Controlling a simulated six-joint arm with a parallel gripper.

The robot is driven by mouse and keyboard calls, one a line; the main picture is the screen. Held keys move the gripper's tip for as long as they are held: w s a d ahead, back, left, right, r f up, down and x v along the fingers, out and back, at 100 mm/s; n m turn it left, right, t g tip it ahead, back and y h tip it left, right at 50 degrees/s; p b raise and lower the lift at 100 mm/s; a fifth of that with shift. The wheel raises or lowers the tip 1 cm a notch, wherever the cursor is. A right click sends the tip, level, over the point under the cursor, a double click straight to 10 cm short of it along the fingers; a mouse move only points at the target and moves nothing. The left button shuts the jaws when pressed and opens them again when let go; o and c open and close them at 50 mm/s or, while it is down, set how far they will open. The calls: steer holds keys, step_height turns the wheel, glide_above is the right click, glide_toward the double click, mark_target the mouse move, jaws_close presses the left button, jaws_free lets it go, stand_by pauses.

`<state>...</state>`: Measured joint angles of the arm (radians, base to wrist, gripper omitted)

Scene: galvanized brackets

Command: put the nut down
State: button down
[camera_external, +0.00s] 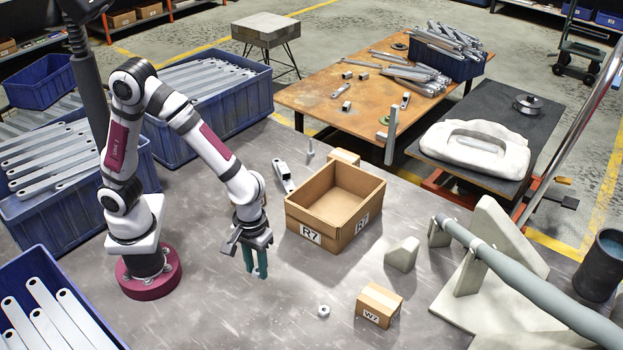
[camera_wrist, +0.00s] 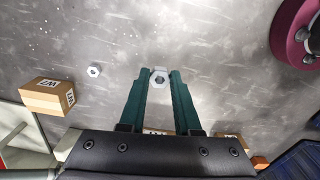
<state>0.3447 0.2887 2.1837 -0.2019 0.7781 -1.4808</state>
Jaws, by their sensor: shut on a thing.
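My gripper (camera_external: 256,274) points down over the grey metal table, between my base and the small W7 box. In the wrist view, its green fingers (camera_wrist: 160,80) are shut on a silver hex nut (camera_wrist: 160,75) at their tips. I cannot tell how far the held nut is above the table. A second hex nut (camera_external: 323,311) lies loose on the table, right of my gripper and near the front; it also shows in the wrist view (camera_wrist: 94,70), apart from the fingers.
An open cardboard box marked R7 (camera_external: 310,234) stands behind and right of my gripper. A small closed W7 box (camera_external: 379,304) is right of the loose nut. A bracket (camera_external: 284,176) lies behind the R7 box.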

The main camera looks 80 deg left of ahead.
step_height(320, 180, up, 5)
steer(key=m, duration=0.2)
glide_above(332, 218)
step_height(332, 218, down, 15)
steer(key=shift+f, duration=0.1)
steer(key=c, duration=0.6)
jaws_free()
steer(key=shift+f, duration=0.1)
